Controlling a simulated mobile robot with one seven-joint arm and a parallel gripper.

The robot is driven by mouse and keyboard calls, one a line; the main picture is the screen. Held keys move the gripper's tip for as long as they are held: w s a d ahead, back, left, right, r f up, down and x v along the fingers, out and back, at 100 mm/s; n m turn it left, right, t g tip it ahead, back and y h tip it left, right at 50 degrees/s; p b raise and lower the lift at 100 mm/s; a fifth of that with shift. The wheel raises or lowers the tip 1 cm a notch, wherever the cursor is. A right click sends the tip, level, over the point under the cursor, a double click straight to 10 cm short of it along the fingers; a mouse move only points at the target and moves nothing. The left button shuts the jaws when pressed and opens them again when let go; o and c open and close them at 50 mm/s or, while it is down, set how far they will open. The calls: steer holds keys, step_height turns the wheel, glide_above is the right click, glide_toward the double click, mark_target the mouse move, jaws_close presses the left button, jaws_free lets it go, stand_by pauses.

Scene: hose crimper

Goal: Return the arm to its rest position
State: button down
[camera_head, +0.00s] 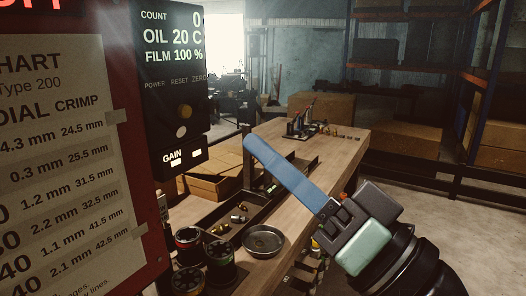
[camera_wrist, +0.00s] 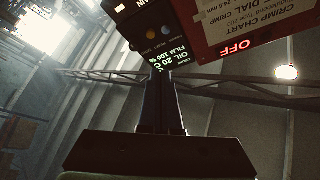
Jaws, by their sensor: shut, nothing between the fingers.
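My gripper (camera_head: 252,145) reaches in from the lower right of the head view, its long blue fingers angled up and left above the workbench (camera_head: 345,150). The fingers are together and hold nothing. In the wrist view the closed fingers (camera_wrist: 160,78) show dark in the middle, pointing toward the display panel. My gripper appears raised clear of the bench, touching nothing that I can see.
The crimper's red-framed chart (camera_head: 55,150) and black display panel (camera_head: 172,75) stand close on the left. The bench holds spools (camera_head: 220,265), a round metal dish (camera_head: 263,240) and a dark tray (camera_head: 225,208) with small fittings. Shelving (camera_head: 455,95) with boxes stands behind; floor at right is clear.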

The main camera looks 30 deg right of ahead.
steer(key=shift+d, duration=0.15)
steer(key=w+a+r+n+t+h, duration=0.2)
steer(key=w+a+r+h, duration=0.3)
steer(key=a, duration=0.4)
steer(key=s+a+r+n+t+h, duration=0.1)
steer(key=s+a+r+t+h, duration=0.2)
steer(key=s+r, duration=0.4)
steer(key=a+t, duration=0.1)
steer(key=a, duration=0.1)
steer(key=shift+a+r+h, duration=0.3)
steer(key=shift+a+r, duration=0.1)
